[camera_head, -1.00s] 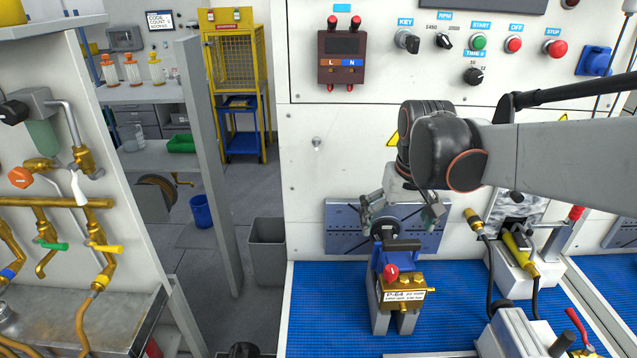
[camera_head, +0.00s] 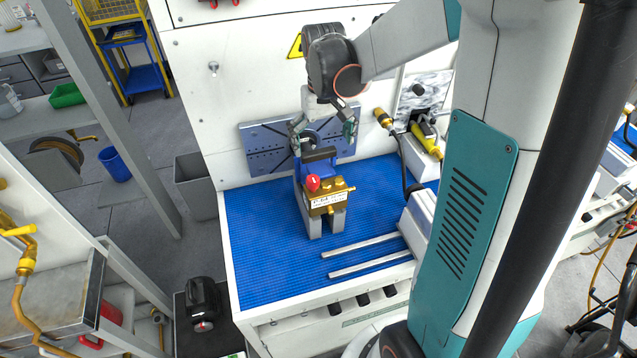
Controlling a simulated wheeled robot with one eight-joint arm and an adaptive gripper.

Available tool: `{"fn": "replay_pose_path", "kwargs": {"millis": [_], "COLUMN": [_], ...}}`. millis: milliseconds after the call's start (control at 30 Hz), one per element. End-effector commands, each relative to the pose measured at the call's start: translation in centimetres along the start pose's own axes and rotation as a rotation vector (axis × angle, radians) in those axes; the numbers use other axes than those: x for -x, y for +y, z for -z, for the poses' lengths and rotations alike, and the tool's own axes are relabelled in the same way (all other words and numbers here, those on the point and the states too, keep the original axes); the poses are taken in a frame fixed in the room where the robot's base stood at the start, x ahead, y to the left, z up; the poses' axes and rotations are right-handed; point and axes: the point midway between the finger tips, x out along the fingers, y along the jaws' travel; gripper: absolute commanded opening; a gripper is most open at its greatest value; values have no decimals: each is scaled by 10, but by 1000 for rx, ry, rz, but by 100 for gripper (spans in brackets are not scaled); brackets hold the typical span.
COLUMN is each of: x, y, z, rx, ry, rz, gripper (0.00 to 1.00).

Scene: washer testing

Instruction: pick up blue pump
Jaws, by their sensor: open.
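The blue pump (camera_head: 299,173) stands on a grey stand on the blue mat. Its front is a brass block with a white label and a red knob (camera_head: 312,182), and a dark bar lies across its top. My gripper (camera_head: 322,139) hangs just above and behind the pump, in front of the slotted grey-blue plate (camera_head: 264,155). Its two fingers are spread to the left and right of the pump's rear. I cannot tell whether they touch it. The pump's rear is partly hidden by the bar.
Two metal rails (camera_head: 362,258) lie on the blue mat (camera_head: 262,265) in front of the pump. A yellow-handled fixture (camera_head: 427,142) and a light grey block (camera_head: 416,220) stand at the right. The mat's left front part is clear. A grey bin (camera_head: 194,184) stands left of the bench.

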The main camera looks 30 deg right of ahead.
Motion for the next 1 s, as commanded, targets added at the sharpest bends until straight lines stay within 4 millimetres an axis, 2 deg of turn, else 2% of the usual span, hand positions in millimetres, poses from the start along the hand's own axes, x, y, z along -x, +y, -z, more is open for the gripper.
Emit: {"fn": "replay_pose_path", "kwargs": {"millis": [267, 567, 867, 1000], "x": [-21, -60, -64, -64], "y": [-1, -5, -4, -4], "z": [1, 5, 5, 5], "rx": [1, 0, 0, 0], "ry": [0, 0, 0, 0], "rz": [0, 0, 0, 0], "gripper": [100, 100, 100, 70]}}
